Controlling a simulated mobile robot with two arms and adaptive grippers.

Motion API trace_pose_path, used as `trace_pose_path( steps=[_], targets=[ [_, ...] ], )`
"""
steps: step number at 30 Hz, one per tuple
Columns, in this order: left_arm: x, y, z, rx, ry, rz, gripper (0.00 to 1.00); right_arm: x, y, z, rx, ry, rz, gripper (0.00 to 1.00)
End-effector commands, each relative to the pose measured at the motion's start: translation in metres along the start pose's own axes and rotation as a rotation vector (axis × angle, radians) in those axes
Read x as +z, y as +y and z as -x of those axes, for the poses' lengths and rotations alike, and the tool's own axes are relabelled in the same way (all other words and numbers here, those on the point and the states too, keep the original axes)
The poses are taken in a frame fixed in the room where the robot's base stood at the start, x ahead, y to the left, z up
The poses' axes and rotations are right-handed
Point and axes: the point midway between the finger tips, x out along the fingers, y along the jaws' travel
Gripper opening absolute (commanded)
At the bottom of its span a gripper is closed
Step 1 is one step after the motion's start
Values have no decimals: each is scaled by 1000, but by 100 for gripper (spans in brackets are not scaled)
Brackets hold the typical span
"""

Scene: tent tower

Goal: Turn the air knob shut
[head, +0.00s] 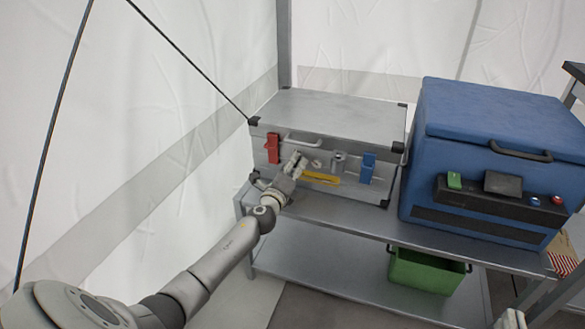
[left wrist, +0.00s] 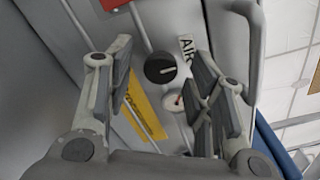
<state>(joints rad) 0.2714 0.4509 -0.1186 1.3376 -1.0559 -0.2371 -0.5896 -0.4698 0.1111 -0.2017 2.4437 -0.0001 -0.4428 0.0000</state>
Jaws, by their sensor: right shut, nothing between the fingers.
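The air knob (left wrist: 160,68) is a round black dial with a pale pointer line, beside a white "AIR" label (left wrist: 187,46) in the left wrist view. It sits on the front of a grey metal case (head: 330,108); in the head view my gripper hides it. My left gripper (head: 298,164) is at the case front. In the left wrist view its fingers (left wrist: 163,75) are open, one on each side of the knob, with gaps and nothing held. Only a pale bit of my right gripper (head: 512,320) shows at the bottom edge in the head view, shut and empty.
A small gauge (left wrist: 172,102) and a yellow strip (left wrist: 145,108) lie close to the knob. A red latch (head: 272,148) and a blue latch (head: 367,167) flank the case front. A blue cooler (head: 480,105) stands right of the case. A green bin (head: 425,272) is below.

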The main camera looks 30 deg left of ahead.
Motion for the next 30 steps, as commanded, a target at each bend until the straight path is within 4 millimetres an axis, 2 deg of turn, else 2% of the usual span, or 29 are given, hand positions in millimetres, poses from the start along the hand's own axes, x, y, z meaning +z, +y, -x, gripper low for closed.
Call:
trace_pose_path(
  steps=[7,11,14,24,30],
  targets=[
    [1,0,1,0,-2,0,49,2,-1,1,-4,-3,0,0],
    [1,0,8,0,-3,-1,49,2,-1,1,-3,-4,-1,0],
    [1,0,20,-1,-1,-3,49,2,-1,1,-2,-4,-1,0],
    [0,1,79,1,1,-1,49,2,-1,1,-1,-5,-2,0],
    [0,1,106,1,0,0,49,2,-1,1,-1,-5,-2,0]
  ],
)
